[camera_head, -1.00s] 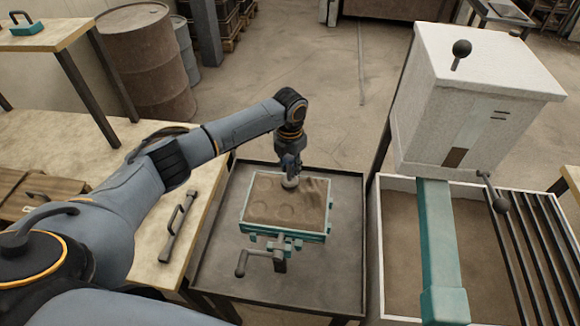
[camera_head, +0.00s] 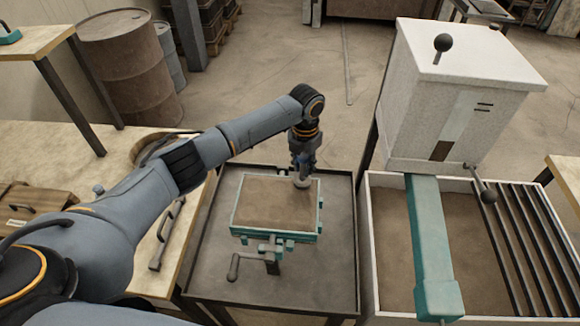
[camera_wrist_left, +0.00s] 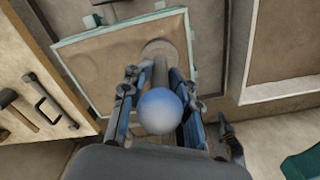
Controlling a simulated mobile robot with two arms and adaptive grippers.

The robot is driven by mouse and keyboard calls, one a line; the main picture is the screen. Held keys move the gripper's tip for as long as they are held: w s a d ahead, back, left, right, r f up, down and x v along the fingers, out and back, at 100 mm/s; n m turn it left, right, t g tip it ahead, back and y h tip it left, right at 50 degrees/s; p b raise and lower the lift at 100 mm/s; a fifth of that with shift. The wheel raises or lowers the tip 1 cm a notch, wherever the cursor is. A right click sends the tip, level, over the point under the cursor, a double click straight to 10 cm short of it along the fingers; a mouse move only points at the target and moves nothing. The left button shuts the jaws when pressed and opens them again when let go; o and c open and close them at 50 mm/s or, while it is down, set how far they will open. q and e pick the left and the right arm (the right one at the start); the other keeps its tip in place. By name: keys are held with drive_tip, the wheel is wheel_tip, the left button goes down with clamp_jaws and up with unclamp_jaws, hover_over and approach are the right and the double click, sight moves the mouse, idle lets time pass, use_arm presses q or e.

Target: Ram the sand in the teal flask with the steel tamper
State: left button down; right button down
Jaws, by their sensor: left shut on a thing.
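The teal flask (camera_head: 303,237) sits on a dark metal tray table (camera_head: 225,285) in the head view, filled with brown sand (camera_head: 268,203) that looks mostly flat. My left gripper (camera_head: 302,163) is above the back right part of the flask, shut on the steel tamper. The tamper's round foot (camera_head: 301,182) is at the sand near the back right corner; whether it presses is hard to tell. In the left wrist view the tamper's ball knob (camera_wrist_left: 160,111) shows between the fingers, with its foot beyond. My right gripper is not in view.
A crank (camera_head: 233,266) sticks out at the flask's front. A white bin (camera_head: 371,290) with a teal beam (camera_head: 431,240) and a white hopper (camera_head: 462,95) stand to the right. A wooden bench (camera_head: 95,145) with a handled bar (camera_head: 166,233) is at left.

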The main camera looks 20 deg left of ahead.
sight(306, 179)
use_arm(q)
drive_tip(key=shift+w+d, duration=0.15)
drive_tip(key=shift+d, duration=0.25)
drive_tip(key=shift+f+b, duration=1.4)
drive_tip(key=shift+f, duration=0.4)
wheel_tip(306, 179, up, 4)
drive_tip(key=p, duration=0.3)
drive_tip(key=shift+f, duration=0.25)
drive_tip(key=shift+f+b, duration=1.25)
drive_tip(key=shift+f, duration=0.45)
drive_tip(key=shift+r, duration=0.15)
